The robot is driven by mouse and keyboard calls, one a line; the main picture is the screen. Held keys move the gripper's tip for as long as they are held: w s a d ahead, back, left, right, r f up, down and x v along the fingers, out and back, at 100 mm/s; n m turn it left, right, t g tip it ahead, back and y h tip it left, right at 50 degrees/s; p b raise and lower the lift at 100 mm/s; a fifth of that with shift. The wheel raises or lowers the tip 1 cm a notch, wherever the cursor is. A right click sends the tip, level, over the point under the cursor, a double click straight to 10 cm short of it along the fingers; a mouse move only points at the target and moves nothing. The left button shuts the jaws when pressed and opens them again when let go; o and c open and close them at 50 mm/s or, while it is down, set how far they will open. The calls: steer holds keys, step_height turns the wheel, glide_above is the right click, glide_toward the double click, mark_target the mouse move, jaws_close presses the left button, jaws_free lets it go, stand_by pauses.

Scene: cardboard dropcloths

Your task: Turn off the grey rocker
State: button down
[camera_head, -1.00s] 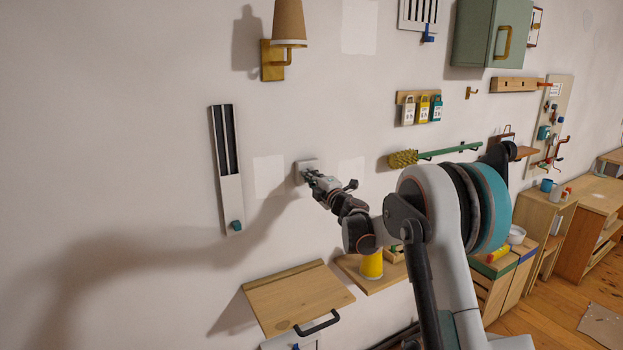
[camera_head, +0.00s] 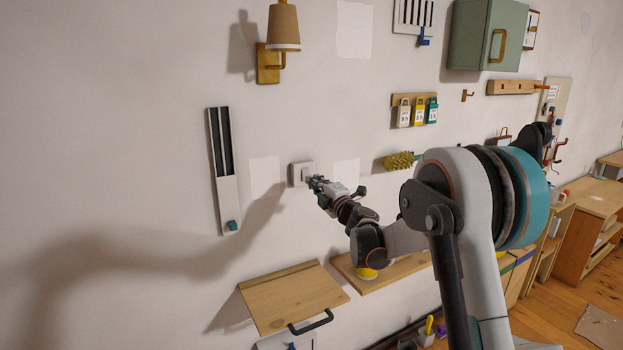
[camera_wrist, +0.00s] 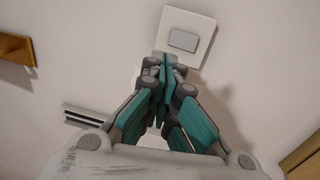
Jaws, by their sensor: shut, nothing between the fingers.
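The grey rocker (camera_wrist: 183,40) sits in a white square wall plate (camera_wrist: 205,26) at the top of the wrist view. In the head view the switch plate (camera_head: 296,174) is on the wall, its right part partly covered by my gripper. My gripper (camera_head: 314,182) is in front of the wall, just right of and below the switch. In the wrist view my gripper (camera_wrist: 166,62) is shut and empty, its tips just below the rocker. I cannot tell whether the tips touch the plate. I cannot tell which way the rocker is tilted.
A slotted panel with a teal slider (camera_head: 232,226) is left of the switch. A wooden flap with a black handle (camera_head: 290,297) and a shelf (camera_head: 405,270) are below. A lamp (camera_head: 284,28) is above. The wall beside the switch is bare.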

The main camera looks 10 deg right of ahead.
steer(key=s, duration=0.1)
steer(key=s+d, duration=0.1)
steer(key=s, duration=0.1)
steer(key=s+d+r, duration=0.1)
steer(key=s, duration=0.1)
steer(key=shift+s+d+p, duration=0.1)
steer(key=shift+s+p, duration=0.1)
steer(key=shift+p, duration=0.1)
